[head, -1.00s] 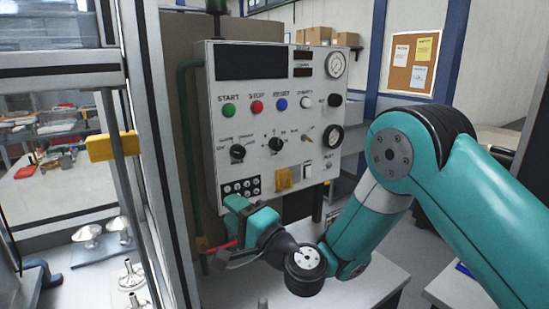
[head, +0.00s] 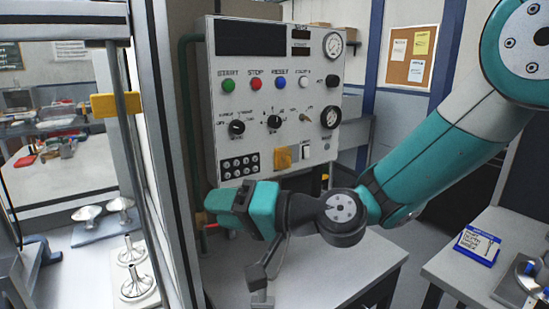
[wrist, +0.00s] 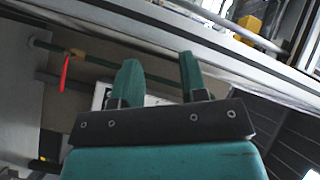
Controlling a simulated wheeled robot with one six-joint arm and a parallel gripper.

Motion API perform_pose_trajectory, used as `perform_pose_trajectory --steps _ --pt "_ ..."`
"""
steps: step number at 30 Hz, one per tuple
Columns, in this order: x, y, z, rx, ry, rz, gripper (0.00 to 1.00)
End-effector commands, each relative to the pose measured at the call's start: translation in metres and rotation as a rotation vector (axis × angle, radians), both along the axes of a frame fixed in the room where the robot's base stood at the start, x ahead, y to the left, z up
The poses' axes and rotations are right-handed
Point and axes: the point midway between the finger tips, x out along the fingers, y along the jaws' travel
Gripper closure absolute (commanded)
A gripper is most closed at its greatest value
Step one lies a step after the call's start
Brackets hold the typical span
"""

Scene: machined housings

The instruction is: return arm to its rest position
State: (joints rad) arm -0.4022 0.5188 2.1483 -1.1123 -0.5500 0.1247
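My gripper (head: 215,204) is teal and dark grey, held low in front of the control panel and above the grey table in the head view. It points left, toward the enclosure frame. In the wrist view, the two teal fingers of my gripper (wrist: 158,60) stand apart with nothing between them. My forearm stretches from the wrist up to the right edge of the head view.
A control panel (head: 234,108) with buttons and knobs stands behind the gripper. The framed machine enclosure (head: 165,150) holds metal parts (head: 137,283) at left. A grey table (head: 340,275) lies below. A blue-edged box (head: 478,246) sits on the right-hand table.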

Motion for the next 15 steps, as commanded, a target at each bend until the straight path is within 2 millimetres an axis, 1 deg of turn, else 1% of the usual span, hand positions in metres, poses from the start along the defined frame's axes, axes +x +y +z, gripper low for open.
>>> perform_pose_trajectory --steps 1,2,5,6,8,9,10,12,15 --pt "-0.013 -0.009 -0.013 -0.077 -0.037 0.039 0.61" --pt "-0.022 -0.016 -0.019 -0.134 -0.054 0.066 0.61" --pt "-0.056 -0.05 -0.048 -0.362 -0.099 0.156 0.61" --pt "-0.071 -0.068 -0.062 -0.462 -0.106 0.188 0.61" --pt "-0.092 -0.097 -0.082 -0.607 -0.102 0.227 0.61" --pt "-0.106 -0.116 -0.094 -0.696 -0.091 0.249 0.61" --pt "-0.117 -0.131 -0.103 -0.758 -0.079 0.262 0.61" --pt "-0.138 -0.163 -0.12 -0.885 -0.042 0.285 0.61" --pt "-0.163 -0.198 -0.136 -1.015 0.014 0.307 0.61"
